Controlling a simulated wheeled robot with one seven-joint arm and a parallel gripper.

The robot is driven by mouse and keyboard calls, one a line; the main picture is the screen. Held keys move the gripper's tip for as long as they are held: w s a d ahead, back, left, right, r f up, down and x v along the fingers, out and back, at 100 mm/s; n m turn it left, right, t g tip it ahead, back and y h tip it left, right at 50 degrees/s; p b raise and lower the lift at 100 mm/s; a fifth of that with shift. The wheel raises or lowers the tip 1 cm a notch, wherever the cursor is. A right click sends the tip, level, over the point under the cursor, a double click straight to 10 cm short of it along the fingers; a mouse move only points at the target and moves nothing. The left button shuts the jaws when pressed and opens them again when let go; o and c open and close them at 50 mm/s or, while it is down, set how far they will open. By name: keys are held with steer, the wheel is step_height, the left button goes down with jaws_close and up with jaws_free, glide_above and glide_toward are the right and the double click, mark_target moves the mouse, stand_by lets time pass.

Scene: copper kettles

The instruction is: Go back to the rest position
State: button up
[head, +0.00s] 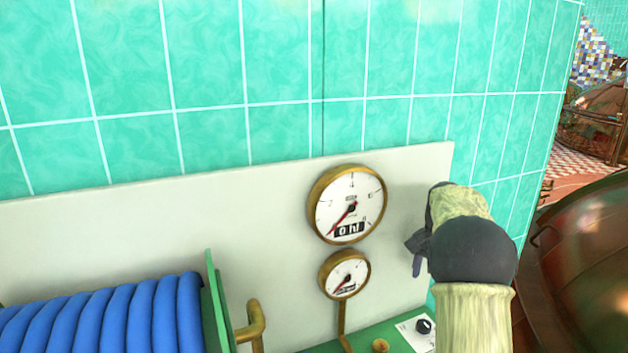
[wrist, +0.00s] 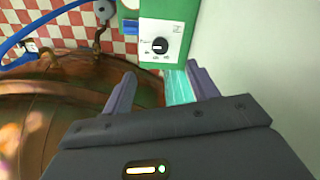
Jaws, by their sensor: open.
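My gripper (wrist: 158,92) shows in the wrist view with its two purple fingers apart and nothing between them. In the head view my arm rises at the right, and part of the gripper (head: 416,262) shows beside the white panel, partly hidden by my wrist. A control plate with a black knob (wrist: 159,45) lies beyond the fingertips in the wrist view, apart from them. The same knob (head: 424,326) shows low in the head view, left of my forearm.
A white panel (head: 120,230) carries a large gauge (head: 347,204) and a smaller gauge (head: 345,274). A blue hose reel (head: 100,315) stands at lower left. A copper kettle (head: 590,260) is close on the right; it fills the left of the wrist view (wrist: 60,110).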

steer(key=s+a+f+n, duration=0.2)
steer(key=s+a, duration=0.3)
steer(key=s, duration=0.3)
steer(key=s+a+f+n+t, duration=0.1)
steer(key=s+a+f+n, duration=0.2)
steer(key=s, duration=0.6)
steer(key=s+a+f+n+t, duration=0.1)
steer(key=s+a+f+n, duration=0.1)
steer(key=s+a+n, duration=0.3)
steer(key=s+a, duration=0.3)
steer(key=shift+s+f, duration=0.2)
steer(key=shift+s, duration=0.15)
steer(key=shift+w, duration=0.1)
steer(key=shift+s+d, duration=0.1)
steer(key=shift+s, duration=0.1)
steer(key=shift+w, duration=0.1)
